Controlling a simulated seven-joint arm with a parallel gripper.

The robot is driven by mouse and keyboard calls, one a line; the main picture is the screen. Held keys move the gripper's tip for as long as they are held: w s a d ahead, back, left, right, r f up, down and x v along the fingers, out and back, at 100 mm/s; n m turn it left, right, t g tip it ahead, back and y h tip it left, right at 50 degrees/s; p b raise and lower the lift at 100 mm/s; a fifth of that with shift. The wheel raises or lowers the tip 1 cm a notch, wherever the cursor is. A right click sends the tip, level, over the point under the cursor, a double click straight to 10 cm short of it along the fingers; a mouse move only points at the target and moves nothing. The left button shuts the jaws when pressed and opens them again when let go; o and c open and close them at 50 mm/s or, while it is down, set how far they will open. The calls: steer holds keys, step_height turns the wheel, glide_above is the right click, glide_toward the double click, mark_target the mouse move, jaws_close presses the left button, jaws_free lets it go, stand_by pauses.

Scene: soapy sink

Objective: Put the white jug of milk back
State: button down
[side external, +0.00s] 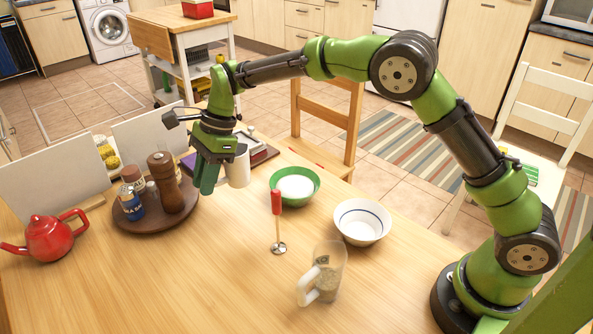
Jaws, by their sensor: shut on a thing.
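My gripper (215,175) hangs over the far middle of the wooden table, pointing down. It is shut on a plain white jug (238,170), which shows at the right side of the green fingers. The fingers hide part of the jug, and no handle or spout can be made out. Its base looks a little above the table, though the gap is hard to judge. To the left of the gripper, a round brown tray (148,223) holds a wooden pepper mill (166,183), a blue-labelled shaker (130,204) and small jars.
A clear jug with a white handle (325,270) stands near the front. Behind it are a red-handled tool (277,215), a green bowl (294,187) and a white bowl (362,222). A red teapot (48,240) stands at left. The front-left table (180,285) is clear.

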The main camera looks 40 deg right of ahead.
steer(key=shift+n, duration=0.4)
steer(key=x, duration=0.4)
steer(key=d+x, duration=0.1)
steer(key=x, duration=0.1)
steer(key=shift+s+a+f, duration=0.1)
steer(key=shift+s+f, duration=0.15)
steer(key=shift+f, duration=2.45)
steer(key=shift+f, duration=0.15)
steer(key=c, duration=1)
jaws_free()
